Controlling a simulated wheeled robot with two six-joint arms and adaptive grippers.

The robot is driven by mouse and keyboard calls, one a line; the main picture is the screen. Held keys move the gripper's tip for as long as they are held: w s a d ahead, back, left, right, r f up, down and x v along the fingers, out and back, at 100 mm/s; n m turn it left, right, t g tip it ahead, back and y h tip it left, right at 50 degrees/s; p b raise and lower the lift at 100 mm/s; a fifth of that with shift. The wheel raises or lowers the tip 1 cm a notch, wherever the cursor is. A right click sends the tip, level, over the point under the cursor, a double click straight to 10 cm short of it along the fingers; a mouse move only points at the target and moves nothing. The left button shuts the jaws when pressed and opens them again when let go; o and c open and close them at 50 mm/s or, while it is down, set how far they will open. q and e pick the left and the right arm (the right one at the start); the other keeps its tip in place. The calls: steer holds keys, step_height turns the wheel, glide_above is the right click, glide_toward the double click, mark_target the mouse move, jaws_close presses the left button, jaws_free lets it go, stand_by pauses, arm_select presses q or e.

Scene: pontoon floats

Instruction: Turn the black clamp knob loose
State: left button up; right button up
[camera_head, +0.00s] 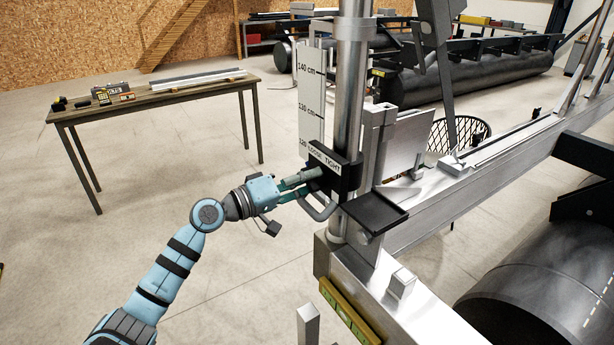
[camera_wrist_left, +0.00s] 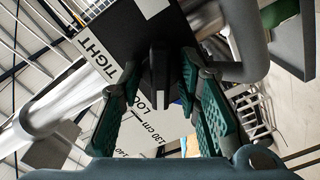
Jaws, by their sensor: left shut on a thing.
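The black clamp block (camera_head: 345,178) sits on the upright metal post, with a white label reading LOOSE and TIGHT. My left gripper (camera_head: 308,182) reaches it from the left, its fingers at the face of the block. In the left wrist view the black clamp knob (camera_wrist_left: 158,68) stands out from the block between the two green-padded fingers, and the gripper is shut on it. In the head view the fingers hide the knob. The right gripper is not in view.
A grey bent handle (camera_head: 322,208) is just below my fingers. A white height scale (camera_head: 311,95) stands behind the clamp. A black tray (camera_head: 375,212) juts out at the right, and a yellow spirit level (camera_head: 350,312) is below. Open floor lies left of my arm.

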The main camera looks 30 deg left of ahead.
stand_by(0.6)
arm_select(q)
steer(key=o, duration=1.1)
steer(key=shift+o, duration=0.2)
steer(key=v, duration=0.7)
steer(key=shift+s+a+n, duration=0.2)
steer(key=shift+a+n, duration=0.05)
steer(key=shift+n, duration=0.05)
steer(key=shift+w+d+f, duration=0.1)
steer(key=shift+w, duration=0.05)
